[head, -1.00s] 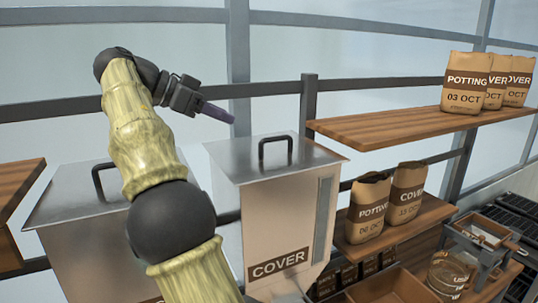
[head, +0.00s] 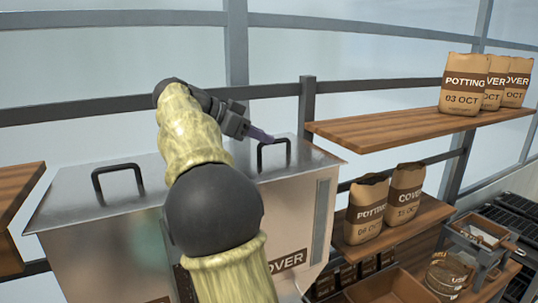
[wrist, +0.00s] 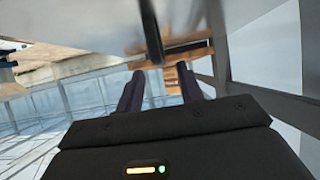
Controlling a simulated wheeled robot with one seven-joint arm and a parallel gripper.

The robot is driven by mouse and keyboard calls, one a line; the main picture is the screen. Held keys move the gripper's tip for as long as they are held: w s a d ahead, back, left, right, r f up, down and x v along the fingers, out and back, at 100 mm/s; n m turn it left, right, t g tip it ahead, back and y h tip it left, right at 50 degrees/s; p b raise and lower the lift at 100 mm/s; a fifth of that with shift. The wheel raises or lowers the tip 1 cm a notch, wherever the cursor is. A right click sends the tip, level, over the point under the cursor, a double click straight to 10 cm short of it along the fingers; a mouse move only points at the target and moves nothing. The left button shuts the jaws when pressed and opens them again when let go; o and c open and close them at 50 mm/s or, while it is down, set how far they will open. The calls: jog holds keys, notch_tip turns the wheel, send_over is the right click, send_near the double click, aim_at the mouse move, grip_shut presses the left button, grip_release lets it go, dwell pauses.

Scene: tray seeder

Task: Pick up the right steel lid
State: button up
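The right steel lid (head: 307,160) is a flat metal plate with a black arched handle (head: 274,153), on top of the bin labelled COVER. My gripper (head: 263,136) is at the upper left of this handle, its fingertips close to the handle's top bar. In the wrist view the two dark fingers (wrist: 159,85) stand apart with a gap between them, so the gripper is open. A dark bar, apparently the handle (wrist: 185,49), shows just beyond the fingertips. I cannot tell whether it touches them. My arm hides part of the lid's left side.
A second steel lid (head: 75,200) with a black handle (head: 118,181) lies on the left bin. An upper wooden shelf (head: 400,128) with paper bags and a lower shelf (head: 420,218) with two bags stand to the right. A dark railing (head: 60,108) runs behind.

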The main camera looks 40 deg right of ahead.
aim_at(275, 142)
jog(key=shift+d, duration=0.1)
jog(key=p+x, duration=0.3)
jog(key=x, duration=0.1)
jog(key=shift+s+d+f, duration=0.1)
jog(key=shift+d+f, duration=0.3)
jog(key=shift+a, duration=0.1)
grip_shut()
